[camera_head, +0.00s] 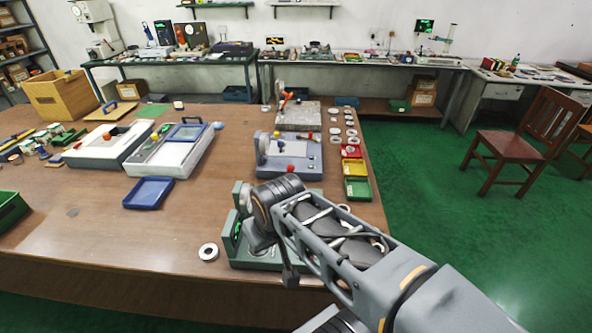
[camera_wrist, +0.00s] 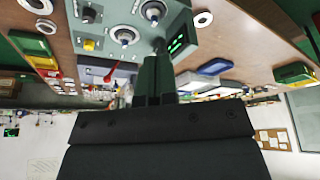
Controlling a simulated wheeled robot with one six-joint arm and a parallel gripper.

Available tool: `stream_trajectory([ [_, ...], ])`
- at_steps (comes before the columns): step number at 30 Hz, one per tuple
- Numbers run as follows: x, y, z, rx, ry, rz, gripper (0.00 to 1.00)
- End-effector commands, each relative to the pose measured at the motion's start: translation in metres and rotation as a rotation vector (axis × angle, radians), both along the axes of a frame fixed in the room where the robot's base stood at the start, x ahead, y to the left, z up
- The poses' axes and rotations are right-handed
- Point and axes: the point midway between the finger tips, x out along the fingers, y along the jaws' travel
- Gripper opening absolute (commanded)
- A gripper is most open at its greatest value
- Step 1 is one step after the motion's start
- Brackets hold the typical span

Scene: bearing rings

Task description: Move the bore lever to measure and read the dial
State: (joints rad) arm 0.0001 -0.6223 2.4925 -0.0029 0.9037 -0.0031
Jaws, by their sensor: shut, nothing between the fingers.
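A grey-green gauge (camera_head: 250,264) stands at the table's front edge, largely hidden behind my arm. In the wrist view the gauge (camera_wrist: 207,40) fills the top, with a dark display bearing green digits (camera_wrist: 177,43); the digits are too small to read. Its top carries two round pale-and-dark fittings (camera_wrist: 125,37), a yellow knob (camera_wrist: 90,45) and small pale parts. I cannot tell which part is the bore lever. My gripper (camera_wrist: 160,50) is shut and empty, its dark fingers together over or near the gauge by the display; contact is unclear.
A loose bearing ring (camera_head: 208,251) lies left of the gauge. Behind the gauge is a grey fixture (camera_head: 290,158) with a red knob. Red, yellow and green bins (camera_head: 357,188) line the right edge. A blue tray (camera_head: 148,193) lies left; the table's front left is mostly clear.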

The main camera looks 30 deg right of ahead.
Motion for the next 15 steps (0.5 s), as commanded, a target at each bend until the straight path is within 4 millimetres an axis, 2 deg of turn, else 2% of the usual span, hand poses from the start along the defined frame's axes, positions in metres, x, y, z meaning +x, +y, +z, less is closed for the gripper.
stream_trajectory([
  [5,0.02,-0.008,0.003,0.034,0.006,-0.036,0.0],
  [8,0.049,-0.022,0.007,0.084,0.004,-0.087,0.0],
  [11,0.088,-0.048,0.008,0.149,-0.009,-0.156,0.0],
  [15,0.143,-0.103,0.001,0.237,-0.052,-0.262,0.0],
])
